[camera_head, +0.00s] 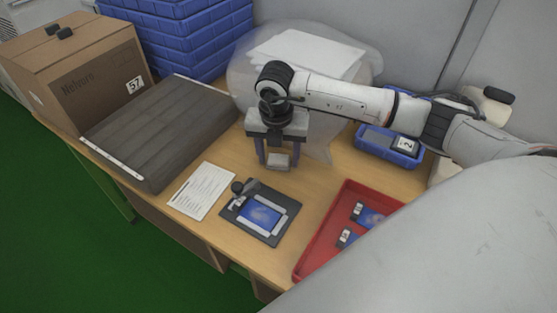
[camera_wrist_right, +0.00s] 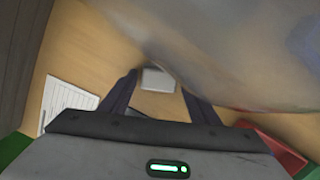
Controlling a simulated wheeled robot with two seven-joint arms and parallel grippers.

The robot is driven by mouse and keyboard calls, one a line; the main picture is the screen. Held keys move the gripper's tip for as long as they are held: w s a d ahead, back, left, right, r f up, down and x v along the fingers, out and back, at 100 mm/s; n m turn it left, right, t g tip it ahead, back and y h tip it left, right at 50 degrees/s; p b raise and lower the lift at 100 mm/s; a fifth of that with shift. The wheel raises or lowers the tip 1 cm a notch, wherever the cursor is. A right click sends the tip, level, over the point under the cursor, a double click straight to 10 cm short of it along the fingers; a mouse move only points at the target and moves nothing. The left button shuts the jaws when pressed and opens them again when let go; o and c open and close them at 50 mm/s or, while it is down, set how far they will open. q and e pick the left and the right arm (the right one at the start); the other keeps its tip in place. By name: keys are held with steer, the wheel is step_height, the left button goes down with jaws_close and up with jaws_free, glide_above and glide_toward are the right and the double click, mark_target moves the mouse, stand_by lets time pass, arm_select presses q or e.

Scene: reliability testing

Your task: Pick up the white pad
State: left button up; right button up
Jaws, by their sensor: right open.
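The white pad (camera_head: 279,162) is a small pale block on the wooden table, a little behind the dark fixture. My right gripper (camera_head: 279,153) points down over it, with one finger on each side in the picture. In the right wrist view the pad (camera_wrist_right: 157,80) shows between the tips of the open right gripper (camera_wrist_right: 159,86), with gaps on both sides. The jaws look empty. I cannot tell exactly how high the fingertips are above the table. My left gripper is not in view.
A clear plastic bag (camera_head: 240,75) with white sheets stands close behind the gripper. In front are a dark fixture (camera_head: 283,232) with a blue board, and a paper sheet (camera_head: 201,190). A red tray (camera_head: 318,250) and blue bin (camera_head: 372,155) lie right; a grey case (camera_head: 160,130) lies left.

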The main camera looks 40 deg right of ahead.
mark_target(277, 160)
steer(key=shift+f, duration=0.1)
steer(key=c, duration=0.9)
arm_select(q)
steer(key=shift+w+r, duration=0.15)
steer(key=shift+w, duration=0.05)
arm_select(e)
steer(key=shift+a+r, duration=0.25)
steer(key=shift+r, duration=0.15)
step_height(277, 160, up, 7)
steer(key=shift+f+b, duration=0.15)
steer(key=shift+b, duration=0.45)
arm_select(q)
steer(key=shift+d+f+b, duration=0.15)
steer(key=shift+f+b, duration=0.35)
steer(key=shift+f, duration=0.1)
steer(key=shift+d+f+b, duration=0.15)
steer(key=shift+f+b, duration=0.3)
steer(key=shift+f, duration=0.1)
arm_select(e)
steer(key=s+a, duration=0.3)
steer(key=a, duration=0.6)
steer(key=s+a, duration=0.4)
steer(key=a, duration=0.5)
steer(key=shift+s+f, duration=0.2)
steer(key=shift+s, duration=0.1)
